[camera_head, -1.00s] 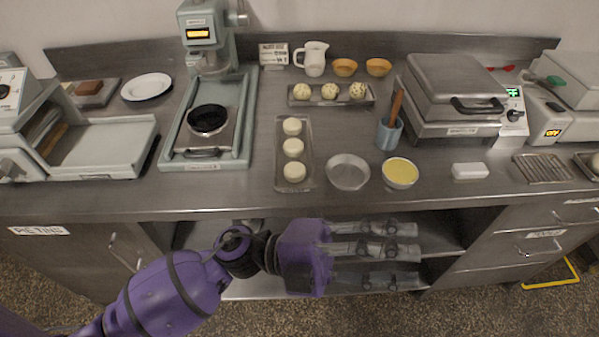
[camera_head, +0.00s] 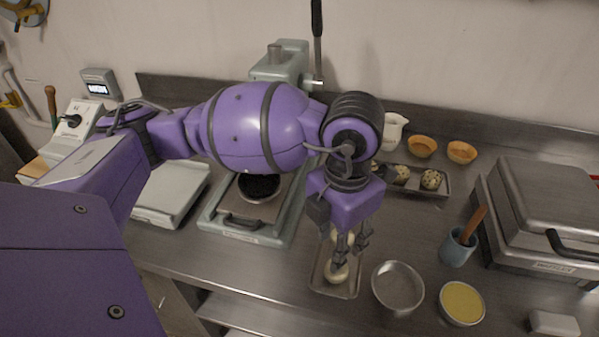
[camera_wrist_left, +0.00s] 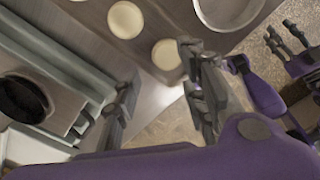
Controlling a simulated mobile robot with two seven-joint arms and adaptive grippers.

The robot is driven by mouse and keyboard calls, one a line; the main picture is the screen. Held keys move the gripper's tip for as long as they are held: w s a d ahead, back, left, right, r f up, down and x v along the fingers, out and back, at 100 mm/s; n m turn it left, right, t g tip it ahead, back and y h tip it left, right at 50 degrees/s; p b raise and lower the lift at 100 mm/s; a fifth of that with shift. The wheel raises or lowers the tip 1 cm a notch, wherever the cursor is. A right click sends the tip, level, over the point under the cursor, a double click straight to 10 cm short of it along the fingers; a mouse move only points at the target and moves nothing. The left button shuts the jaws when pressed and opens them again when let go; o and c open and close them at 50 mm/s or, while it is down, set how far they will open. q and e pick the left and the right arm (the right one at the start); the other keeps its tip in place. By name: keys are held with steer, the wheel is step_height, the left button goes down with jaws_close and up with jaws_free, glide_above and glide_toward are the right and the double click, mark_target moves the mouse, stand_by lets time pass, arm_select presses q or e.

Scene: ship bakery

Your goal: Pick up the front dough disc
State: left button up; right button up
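The front dough disc (camera_head: 337,273) is pale and round, at the near end of a narrow metal tray (camera_head: 347,292). My left gripper (camera_head: 348,252) points down over the tray, its fingers spread and partly covering the discs. Another disc behind is mostly hidden by the gripper. In the left wrist view the front disc (camera_wrist_left: 167,54) lies just beyond the open fingers (camera_wrist_left: 160,100), nothing between them; a second disc (camera_wrist_left: 125,20) sits behind it. I cannot tell whether a finger touches the disc. My right gripper (camera_wrist_left: 285,42) shows only in the wrist view, fingers apart and empty.
An empty metal bowl (camera_head: 398,287) and a bowl of yellow filling (camera_head: 461,302) stand close right of the tray. A blue cup with a wooden handle (camera_head: 458,247) and a hinged press (camera_head: 540,215) are farther right. A press with a dark round pan (camera_head: 259,188) stands left.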

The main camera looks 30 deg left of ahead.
arm_select(q)
steer(key=f, duration=0.3)
steer(key=shift+s+d+f, duration=0.1)
steer(key=shift+s+d, duration=0.05)
steer(key=shift+s, duration=0.2)
step_height(320, 180, down, 4)
steer(key=shift+w+d+r, duration=0.1)
steer(key=shift+w+r, duration=0.05)
steer(key=shift+r, duration=0.1)
steer(key=shift+f, duration=0.15)
steer(key=shift+o, duration=0.6)
steer(key=shift+f, duration=0.2)
steer(key=c, duration=0.6)
steer(key=shift+c, duration=0.7)
arm_select(e)
steer(key=shift+s+d+f, duration=0.1)
steer(key=shift+s+f, duration=0.05)
steer(key=shift+s, duration=0.55)
steer(key=shift+s+d+f, duration=0.1)
steer(key=shift+s+f, duration=0.05)
steer(key=shift+s, duration=0.5)
